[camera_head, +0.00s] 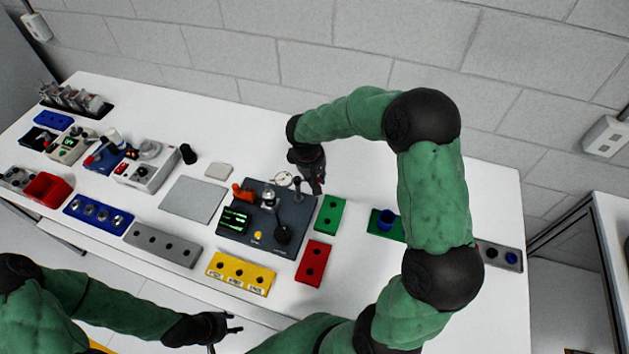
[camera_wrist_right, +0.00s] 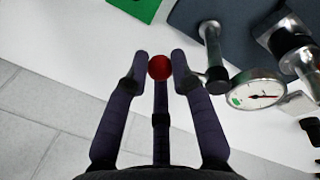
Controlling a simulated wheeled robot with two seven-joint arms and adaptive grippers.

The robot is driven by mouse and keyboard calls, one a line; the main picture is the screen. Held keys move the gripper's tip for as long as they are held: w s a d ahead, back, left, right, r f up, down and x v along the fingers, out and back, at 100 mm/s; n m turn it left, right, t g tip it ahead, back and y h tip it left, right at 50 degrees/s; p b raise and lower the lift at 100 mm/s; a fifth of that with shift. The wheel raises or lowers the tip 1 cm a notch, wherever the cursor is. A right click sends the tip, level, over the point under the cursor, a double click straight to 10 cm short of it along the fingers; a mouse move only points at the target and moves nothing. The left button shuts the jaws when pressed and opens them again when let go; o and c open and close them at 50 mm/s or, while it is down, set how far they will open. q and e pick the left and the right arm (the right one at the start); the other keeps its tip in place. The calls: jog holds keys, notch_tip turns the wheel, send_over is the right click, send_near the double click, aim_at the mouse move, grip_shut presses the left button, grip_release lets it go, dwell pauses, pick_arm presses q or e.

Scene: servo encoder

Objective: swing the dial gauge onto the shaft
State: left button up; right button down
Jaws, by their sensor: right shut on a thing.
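The dial gauge (camera_head: 284,179) has a round white face and sits at the back edge of the dark panel (camera_head: 293,245). My right gripper (camera_wrist_right: 160,62) is shut on a red ball knob (camera_wrist_right: 159,67); what joins the knob to the gauge is unclear. My left gripper (camera_head: 232,325) is open and empty at the front edge.
A green block (camera_head: 330,214), a red block (camera_head: 314,263) and a yellow block (camera_head: 240,273) surround the panel. A grey plate (camera_head: 193,200) lies to its left. An orange part (camera_head: 243,193) and a black knob (camera_head: 282,234) rise from the panel.

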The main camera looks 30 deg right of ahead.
jog(key=shift+w+d+n+t+p, duration=0.2)
jog(key=shift+w+n, duration=0.25)
jog(key=shift+n, duration=0.5)
jog(key=shift+w+d+n+t+p, duration=0.15)
jog(key=shift+w+n, duration=0.25)
jog(key=shift+n, duration=0.55)
jog(key=c, duration=1.1)
grip_release()
jog(key=shift+r, duration=0.15)
jog(key=v, duration=1.1)
jog(key=shift+r, duration=0.4)
jog(key=shift+s, duration=0.1)
